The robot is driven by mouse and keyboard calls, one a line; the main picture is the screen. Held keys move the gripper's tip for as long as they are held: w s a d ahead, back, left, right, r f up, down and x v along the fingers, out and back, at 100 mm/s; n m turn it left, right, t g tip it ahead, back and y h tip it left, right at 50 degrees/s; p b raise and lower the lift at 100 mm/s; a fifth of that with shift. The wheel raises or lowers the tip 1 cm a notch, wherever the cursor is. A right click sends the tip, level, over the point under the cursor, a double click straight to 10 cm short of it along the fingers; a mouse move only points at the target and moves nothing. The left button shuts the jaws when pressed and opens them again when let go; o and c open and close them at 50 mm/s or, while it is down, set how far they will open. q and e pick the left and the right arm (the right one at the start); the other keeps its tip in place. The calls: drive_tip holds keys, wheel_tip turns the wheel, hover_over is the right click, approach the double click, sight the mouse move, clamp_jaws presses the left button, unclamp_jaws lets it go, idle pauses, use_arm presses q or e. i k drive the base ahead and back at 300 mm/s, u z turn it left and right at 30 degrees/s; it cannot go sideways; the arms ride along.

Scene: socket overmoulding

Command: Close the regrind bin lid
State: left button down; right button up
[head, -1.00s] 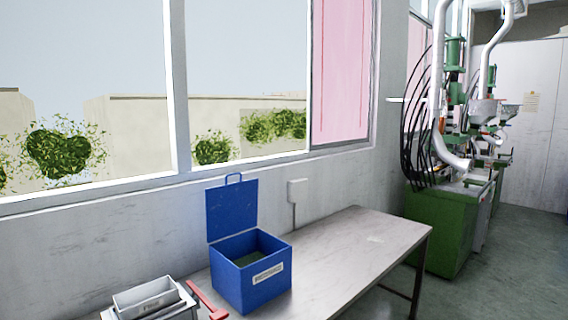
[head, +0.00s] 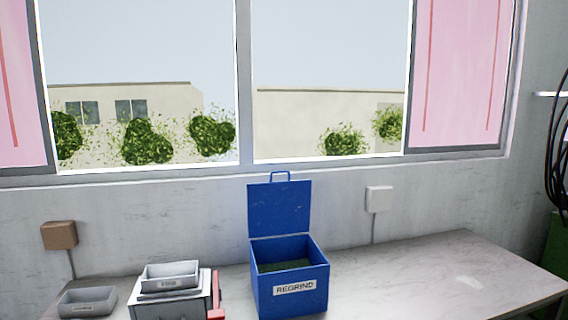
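The blue regrind bin (head: 291,299) stands on the bench in the head view, its white REGRIND label facing me. Dark granular material shows inside the bin. Neither of my grippers is in view.
The bench top (head: 420,284) is clear to the right of the bin. Left of it are a grey box with a tray on top (head: 171,283), a red-handled object (head: 215,296) and a grey tray (head: 87,302). The window wall is close behind.

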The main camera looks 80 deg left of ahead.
sight(279, 208)
drive_tip(key=u, duration=0.5)
drive_tip(key=i, duration=0.85)
drive_tip(key=u, duration=0.75)
